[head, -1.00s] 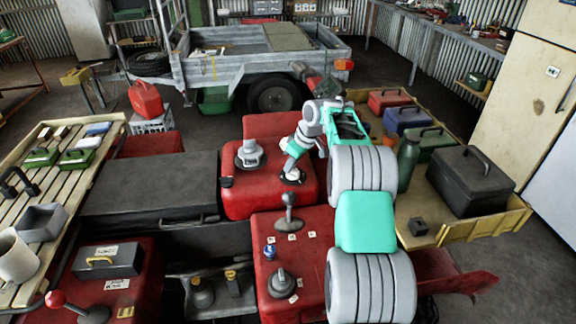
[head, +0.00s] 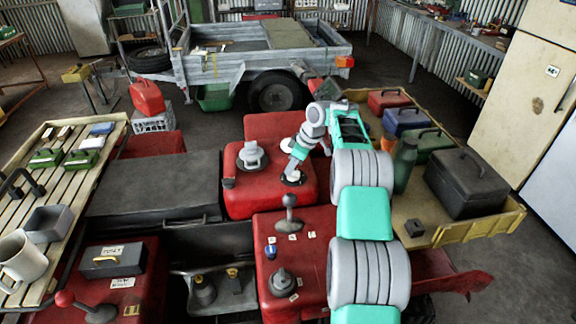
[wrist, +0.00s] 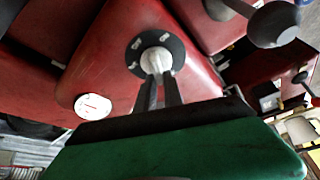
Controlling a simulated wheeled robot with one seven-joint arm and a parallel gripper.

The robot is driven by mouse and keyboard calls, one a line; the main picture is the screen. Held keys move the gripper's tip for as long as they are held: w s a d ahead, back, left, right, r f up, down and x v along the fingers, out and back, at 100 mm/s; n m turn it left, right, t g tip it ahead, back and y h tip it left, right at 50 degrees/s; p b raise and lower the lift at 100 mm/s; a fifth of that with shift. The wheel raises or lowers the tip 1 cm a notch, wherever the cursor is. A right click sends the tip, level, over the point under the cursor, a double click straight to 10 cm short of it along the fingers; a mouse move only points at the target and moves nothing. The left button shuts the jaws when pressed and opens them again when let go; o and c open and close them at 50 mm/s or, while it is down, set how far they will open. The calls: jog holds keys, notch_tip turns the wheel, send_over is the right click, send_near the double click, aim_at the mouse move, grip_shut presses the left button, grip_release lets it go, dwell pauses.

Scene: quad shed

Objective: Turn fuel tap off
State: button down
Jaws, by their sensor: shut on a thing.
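The fuel tap is a small pale knob (wrist: 156,61) on a round black plate with small white labels around its edge, set in the red bodywork. The label words are too small to read surely. My gripper (wrist: 160,80) is shut on this knob, with one dark finger on each side of it. In the head view my gripper (head: 293,174) reaches down to the black plate (head: 293,181) on the red body, and it hides most of the knob.
A grey cap (head: 252,156) stands left of my gripper. A grey lever (head: 289,215) rises in front of it, with a second grey knob (head: 282,280) nearer. A green bottle (head: 405,165) and black toolbox (head: 467,183) stand on the yellow tray (head: 450,235) at right.

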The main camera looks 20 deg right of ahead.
jog(key=c, duration=1.7)
grip_release()
jog(key=shift+w+d, duration=0.1)
jog(key=shift+d, duration=0.05)
jog(key=shift+o, duration=1.2)
jog(key=shift+r, duration=0.1)
jog(key=shift+r, duration=0.35)
notch_tip(320, 180, up, 3)
jog(key=shift+f+b, duration=0.15)
jog(key=shift+b, duration=0.15)
jog(key=s+a+r+b, duration=0.1)
jog(key=s+r+b, duration=0.1)
jog(key=s+r, duration=0.2)
jog(key=s+a+r+b, duration=0.2)
jog(key=s+r, duration=0.3)
jog(key=s, duration=0.4)
jog(key=shift+s+r+b, duration=0.25)
jog(key=shift+s+b, duration=0.15)
